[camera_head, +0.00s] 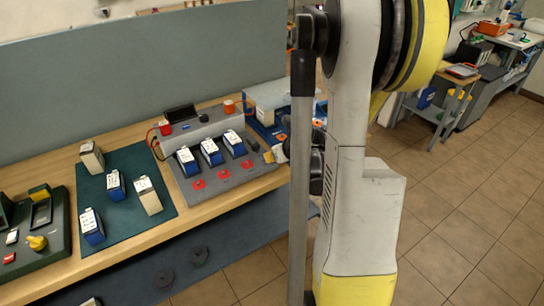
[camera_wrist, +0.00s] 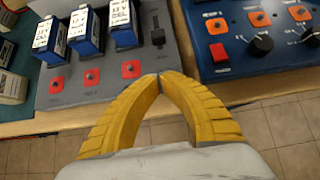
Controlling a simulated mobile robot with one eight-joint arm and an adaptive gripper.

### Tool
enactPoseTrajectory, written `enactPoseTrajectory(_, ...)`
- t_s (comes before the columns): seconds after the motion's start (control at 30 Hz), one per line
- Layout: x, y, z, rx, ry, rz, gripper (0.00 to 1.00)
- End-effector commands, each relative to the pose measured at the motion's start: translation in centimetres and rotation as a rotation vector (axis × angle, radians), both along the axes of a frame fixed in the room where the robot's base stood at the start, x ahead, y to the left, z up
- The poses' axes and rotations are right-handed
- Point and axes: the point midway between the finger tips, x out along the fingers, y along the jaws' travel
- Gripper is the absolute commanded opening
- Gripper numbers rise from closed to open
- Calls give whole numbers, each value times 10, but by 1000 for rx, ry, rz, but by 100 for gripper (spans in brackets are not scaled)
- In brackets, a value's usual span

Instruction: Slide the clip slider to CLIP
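A small dark slider knob (camera_wrist: 157,37) sits in a slot at the right end of the grey battery station (camera_wrist: 60,96) in the wrist view. I cannot read a CLIP label, so I cannot be sure it is the clip slider. My gripper's yellow fingers (camera_wrist: 158,76) meet at their tips, with nothing seen between them. The tips appear in front of the station's front right edge, below the knob in the picture and apart from it.
Three blue-and-white batteries (camera_head: 210,152) stand in the station (camera_head: 228,178), with red squares before them. A blue panel (camera_wrist: 235,68) with black knobs lies to the right. Loose batteries stand on a green mat (camera_head: 128,163); a dark green device (camera_head: 40,255) is at far left.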

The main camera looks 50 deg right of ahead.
Motion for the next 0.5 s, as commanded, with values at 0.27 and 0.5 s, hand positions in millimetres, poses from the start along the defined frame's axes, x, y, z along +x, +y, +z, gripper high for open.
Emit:
enactPoseTrajectory(0.27, 42, -10, -46, -1, 0, 2, 0)
enactPoseTrajectory(0.5, 73, -17, -46, 0, 0, 1, 0)
